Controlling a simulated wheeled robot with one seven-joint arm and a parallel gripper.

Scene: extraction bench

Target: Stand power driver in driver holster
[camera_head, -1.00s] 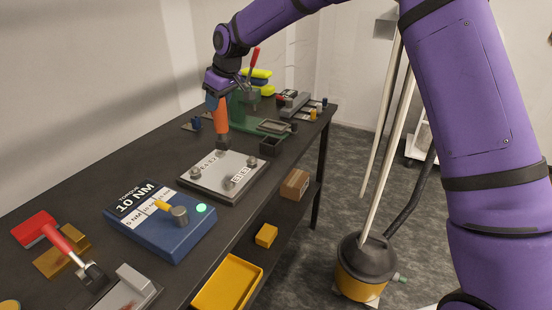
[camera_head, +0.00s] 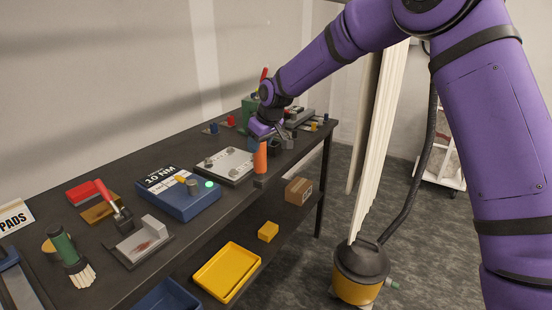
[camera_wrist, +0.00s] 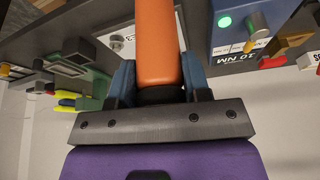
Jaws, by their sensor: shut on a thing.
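The power driver (camera_head: 260,158) has an orange cylindrical body with a dark block-like lower end. My gripper (camera_head: 261,141) is shut around its upper part and holds it roughly upright at the bench's front edge, right of the grey plate. In the wrist view the orange body of the driver (camera_wrist: 157,40) runs between the two blue fingers of my gripper (camera_wrist: 158,82). A small dark box (camera_head: 288,141), which may be the driver holster, sits behind and right of the driver, partly hidden by my gripper. I cannot see into it.
The grey plate with knobs (camera_head: 228,165) and the blue 10 NM unit (camera_head: 185,198) lie left of the driver. A green press (camera_head: 249,106) stands behind my wrist. A yellow tray (camera_head: 226,272) and a cardboard box (camera_head: 298,191) are on the lower shelf.

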